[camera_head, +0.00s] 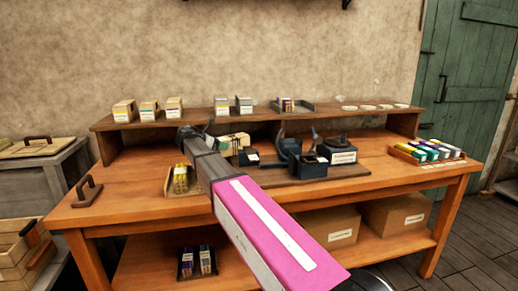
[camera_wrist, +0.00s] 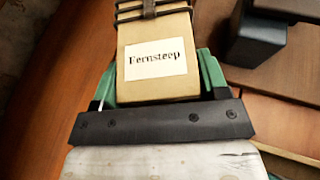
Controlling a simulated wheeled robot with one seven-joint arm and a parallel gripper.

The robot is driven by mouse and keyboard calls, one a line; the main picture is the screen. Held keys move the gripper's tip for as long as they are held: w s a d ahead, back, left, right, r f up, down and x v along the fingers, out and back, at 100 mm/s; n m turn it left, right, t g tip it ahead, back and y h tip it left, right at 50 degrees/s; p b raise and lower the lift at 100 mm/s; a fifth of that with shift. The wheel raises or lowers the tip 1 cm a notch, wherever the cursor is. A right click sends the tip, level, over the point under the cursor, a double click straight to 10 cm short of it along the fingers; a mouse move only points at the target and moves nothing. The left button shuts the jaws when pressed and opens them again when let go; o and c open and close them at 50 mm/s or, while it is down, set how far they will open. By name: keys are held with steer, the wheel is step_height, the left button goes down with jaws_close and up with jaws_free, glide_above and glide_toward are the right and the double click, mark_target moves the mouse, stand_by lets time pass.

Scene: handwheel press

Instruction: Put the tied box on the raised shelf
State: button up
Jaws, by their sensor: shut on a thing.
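The tied box (camera_wrist: 155,88) is tan, with a white label reading "Fernsteep" and dark cord around its far end in the wrist view. My gripper (camera_wrist: 157,76) has its green fingers on either side of the box and is shut on it. In the head view my arm reaches over the bench, and a cream box (camera_head: 235,141) by its far end seems to be the held one, partly hidden. The box's underside is hidden, so I cannot tell whether it touches the bench. The raised shelf (camera_head: 192,121) runs along the back of the bench.
Several boxes (camera_head: 150,109) stand on the shelf's left and middle, with a tray (camera_head: 298,106) and white discs (camera_head: 367,107) farther right. Bare shelf shows between the box groups. A dark press (camera_head: 290,150) stands right of the held box. A tray of colored boxes (camera_head: 428,150) sits at right.

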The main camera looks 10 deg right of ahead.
mark_target(246, 139)
steer(key=w+d, duration=0.1)
steer(key=d, duration=0.3)
steer(key=w+d, duration=0.2)
steer(key=d, duration=0.2)
steer(key=w+d, duration=0.2)
steer(key=d, duration=0.2)
steer(key=shift+d, duration=0.5)
steer(key=shift+f, duration=1.7)
steer(key=shift+f, duration=0.1)
steer(key=o, duration=0.9)
steer(key=shift+o, duration=0.2)
